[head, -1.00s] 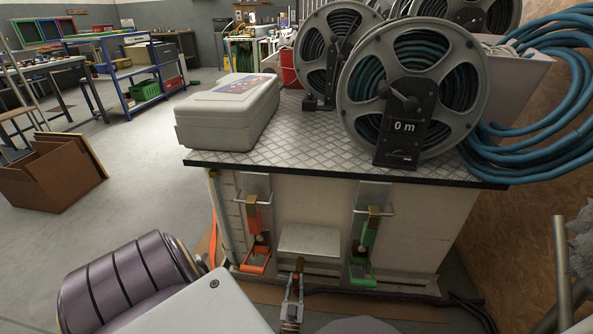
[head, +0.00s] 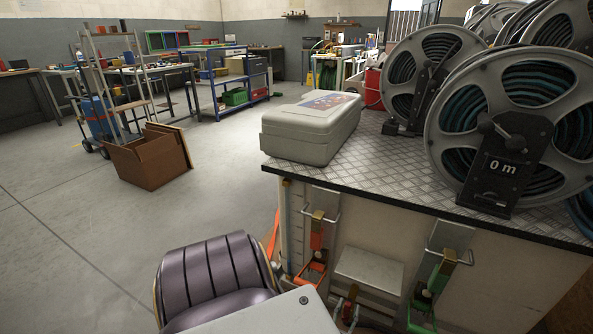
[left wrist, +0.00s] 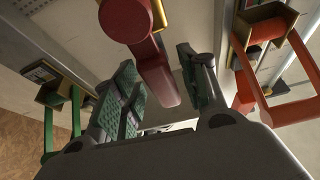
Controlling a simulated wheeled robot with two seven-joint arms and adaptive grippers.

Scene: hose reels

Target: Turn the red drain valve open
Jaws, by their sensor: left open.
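The red drain valve (left wrist: 160,80) shows in the left wrist view as a round red hub with a thick lever running down the middle. My left gripper (left wrist: 155,64) is open, with one green-grey ribbed finger on each side of the lever. I cannot tell whether either finger touches it. In the head view the red valve (head: 349,300) is small, low on the cabinet front under a pale box, and my left gripper (head: 346,316) is at it, partly cut off by the bottom edge. My right gripper is not in view.
An orange-handled fitting (head: 316,240) and a green-handled one (head: 440,272) flank the valve on the cabinet front. Hose reels (head: 505,160) and a grey case (head: 312,125) stand on the cabinet top. A cardboard box (head: 150,160) stands on the floor, with open floor around it.

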